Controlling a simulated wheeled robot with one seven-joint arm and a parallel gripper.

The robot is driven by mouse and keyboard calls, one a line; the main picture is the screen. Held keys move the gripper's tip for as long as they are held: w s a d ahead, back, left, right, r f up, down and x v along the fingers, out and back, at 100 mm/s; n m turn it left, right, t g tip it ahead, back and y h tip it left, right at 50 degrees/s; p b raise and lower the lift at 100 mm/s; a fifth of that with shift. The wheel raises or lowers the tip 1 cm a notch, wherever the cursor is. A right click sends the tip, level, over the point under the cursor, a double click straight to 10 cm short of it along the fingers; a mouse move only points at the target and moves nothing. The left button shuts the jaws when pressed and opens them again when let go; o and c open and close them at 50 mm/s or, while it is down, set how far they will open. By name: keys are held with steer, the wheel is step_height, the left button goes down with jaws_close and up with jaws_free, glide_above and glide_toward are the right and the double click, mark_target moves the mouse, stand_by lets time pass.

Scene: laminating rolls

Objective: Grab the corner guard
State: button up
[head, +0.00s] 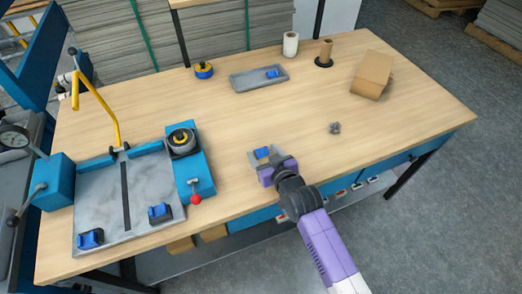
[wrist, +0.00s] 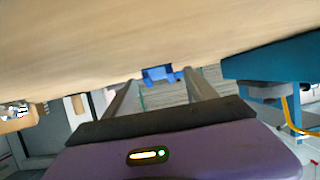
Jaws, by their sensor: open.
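A small blue piece (head: 263,152), which looks like the corner guard, sits on the wooden table near its front middle. My gripper (head: 264,158) is low at the table with its jaws open, one finger on each side of the blue piece. In the wrist view the blue piece (wrist: 160,74) shows between and just beyond the fingertips of my gripper (wrist: 161,88). I cannot tell whether either finger touches it. Part of the piece is hidden by the gripper in the head view.
To the left stands a blue press with a grey plate (head: 105,205), a red knob (head: 195,199) and a yellow handle (head: 95,100). A grey tray (head: 245,82), rolls (head: 290,44) and a cardboard piece (head: 372,75) are at the back. A small grey part (head: 335,127) lies right of my gripper.

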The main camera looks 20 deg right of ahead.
steer(key=shift+w+f, duration=0.1)
steer(key=shift+w, duration=0.2)
steer(key=shift+c, duration=0.4)
steer(key=c, duration=1.3)
